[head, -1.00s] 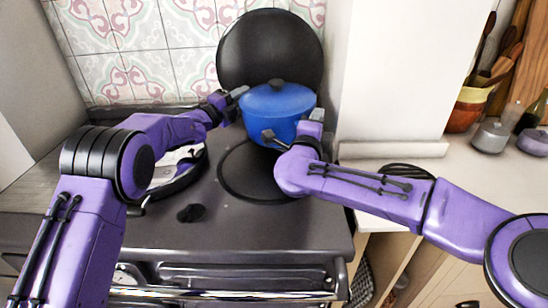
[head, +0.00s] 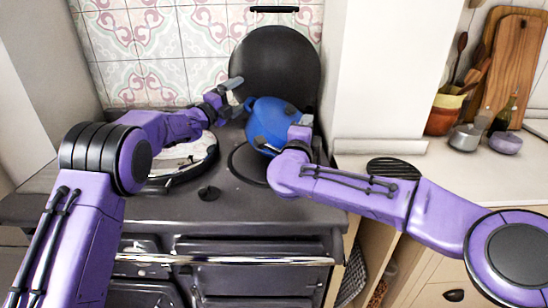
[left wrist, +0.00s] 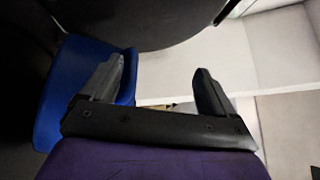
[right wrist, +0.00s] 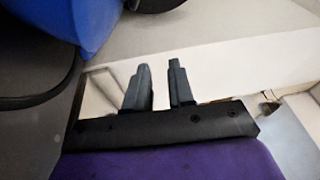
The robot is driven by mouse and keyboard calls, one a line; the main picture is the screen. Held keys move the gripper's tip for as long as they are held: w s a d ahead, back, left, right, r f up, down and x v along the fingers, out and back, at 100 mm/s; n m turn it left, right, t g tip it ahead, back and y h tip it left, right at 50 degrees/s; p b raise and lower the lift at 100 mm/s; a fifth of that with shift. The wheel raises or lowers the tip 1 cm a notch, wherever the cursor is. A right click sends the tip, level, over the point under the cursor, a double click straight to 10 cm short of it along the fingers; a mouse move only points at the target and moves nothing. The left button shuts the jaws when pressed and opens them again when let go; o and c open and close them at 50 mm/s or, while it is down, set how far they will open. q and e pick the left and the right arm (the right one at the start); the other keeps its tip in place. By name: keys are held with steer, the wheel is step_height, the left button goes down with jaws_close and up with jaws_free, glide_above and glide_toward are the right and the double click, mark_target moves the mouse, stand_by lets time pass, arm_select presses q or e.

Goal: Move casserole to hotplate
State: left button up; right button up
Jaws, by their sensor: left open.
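The blue casserole (head: 268,112) is tilted over the rear of the right hotplate (head: 240,168), a dark round plate below the raised black lid (head: 275,70). I cannot tell whether it touches the plate. My left gripper (head: 234,90) is open and empty at its upper left; the casserole also shows beside one finger in the left wrist view (left wrist: 65,95). My right gripper (head: 302,128) is at the casserole's right side. In the right wrist view its fingers (right wrist: 160,85) stand a little apart with nothing seen between them, and the casserole (right wrist: 70,20) is off to the upper left.
A silvery round lid (head: 185,155) covers the stove's left side. A white wall block (head: 385,70) stands right of the stove. The counter beyond holds a grey pot (head: 465,137) and a purple bowl (head: 505,143).

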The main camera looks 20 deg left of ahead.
arm_select(q)
steer(key=w+f, duration=0.4)
steer(key=shift+f+n, duration=0.3)
steer(key=shift+f, duration=0.05)
arm_select(e)
steer(key=shift+g, duration=0.3)
steer(key=w+f, duration=0.1)
steer(key=w, duration=0.1)
steer(key=w+f, duration=0.1)
steer(key=w, duration=0.1)
steer(key=shift+w+f, duration=0.1)
steer(key=shift+f, duration=0.1)
arm_select(q)
steer(key=shift+a, duration=0.1)
arm_select(e)
steer(key=shift+a, duration=0.1)
